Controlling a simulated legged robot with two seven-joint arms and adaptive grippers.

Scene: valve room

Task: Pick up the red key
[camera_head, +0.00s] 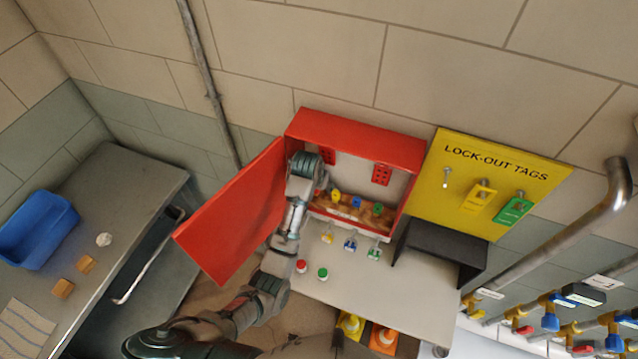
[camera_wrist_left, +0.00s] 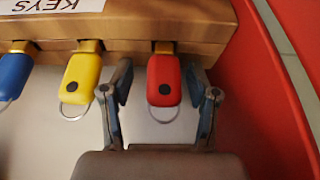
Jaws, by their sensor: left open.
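The red key (camera_wrist_left: 164,82) hangs from the front of a wooden key rack (camera_wrist_left: 140,22) in the left wrist view, with a metal ring below it. My left gripper (camera_wrist_left: 158,70) is open, with one finger on each side of the red key and visible gaps between. In the head view my left arm reaches into the open red cabinet (camera_head: 412,150). The red key cannot be made out there, and the wrist seems to cover its place.
A yellow key (camera_wrist_left: 80,78) hangs close left of my left finger, and a blue key (camera_wrist_left: 14,74) is farther left. The cabinet's red door (camera_head: 232,215) stands open beside my arm. A yellow tag board (camera_head: 450,205) is right of the cabinet.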

